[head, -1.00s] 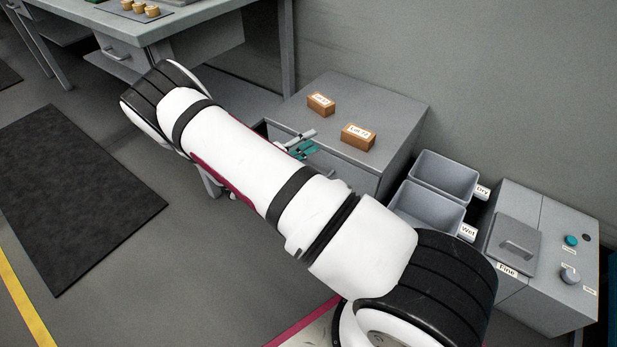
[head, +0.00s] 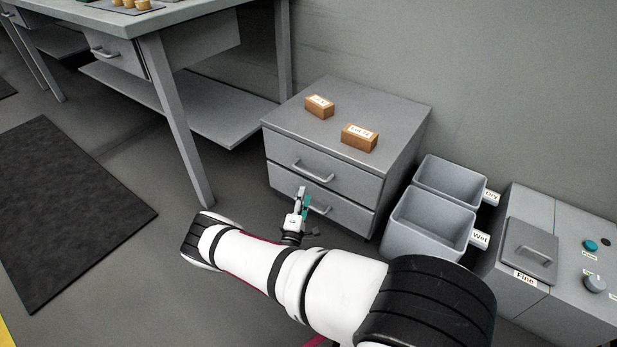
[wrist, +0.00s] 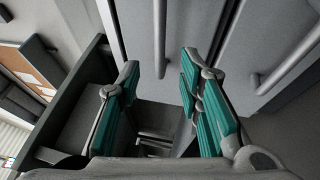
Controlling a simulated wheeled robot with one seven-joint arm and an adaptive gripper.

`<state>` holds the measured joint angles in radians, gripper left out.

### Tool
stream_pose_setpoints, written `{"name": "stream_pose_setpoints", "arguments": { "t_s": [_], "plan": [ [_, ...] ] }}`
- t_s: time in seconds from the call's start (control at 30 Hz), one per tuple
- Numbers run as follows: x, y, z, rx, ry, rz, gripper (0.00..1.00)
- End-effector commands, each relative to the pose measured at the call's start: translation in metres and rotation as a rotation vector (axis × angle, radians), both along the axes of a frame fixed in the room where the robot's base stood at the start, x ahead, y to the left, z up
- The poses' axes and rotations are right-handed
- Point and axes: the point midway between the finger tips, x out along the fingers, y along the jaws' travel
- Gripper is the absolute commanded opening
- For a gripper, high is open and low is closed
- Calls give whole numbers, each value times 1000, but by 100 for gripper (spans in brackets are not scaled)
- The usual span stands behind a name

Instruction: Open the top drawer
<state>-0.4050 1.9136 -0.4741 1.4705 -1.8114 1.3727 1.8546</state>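The grey cabinet (head: 395,150) has two drawers that look shut. The top drawer (head: 285,155) has a bar handle (head: 312,172); the lower drawer's handle (head: 322,209) is partly hidden behind my gripper. My gripper (head: 303,195) is in front of the cabinet, just below the top handle in the head view. In the wrist view, my gripper (wrist: 160,65) has its teal-padded fingers apart with nothing between them. One bar handle (wrist: 160,45) shows beyond the gap and another (wrist: 285,65) lies to the right. I cannot tell whether the fingers touch a handle.
A workbench (head: 150,20) stands to the left. Floor is clear left of my arm.

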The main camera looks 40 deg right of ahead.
Motion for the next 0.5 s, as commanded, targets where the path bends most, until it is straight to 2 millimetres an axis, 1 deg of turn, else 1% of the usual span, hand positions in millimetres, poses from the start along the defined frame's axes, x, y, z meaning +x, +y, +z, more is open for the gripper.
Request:
{"name": "stream_pose_setpoints", "arguments": {
  "t_s": [0.03,0.2,0.4,0.5],
  "plan": [
    [7,-8,0,-1,-3,-3,33],
    [30,-33,6,-1,-3,-4,33],
    [52,-57,12,0,-2,-3,33],
    [61,-66,15,-1,-2,-2,33]
  ]
}}
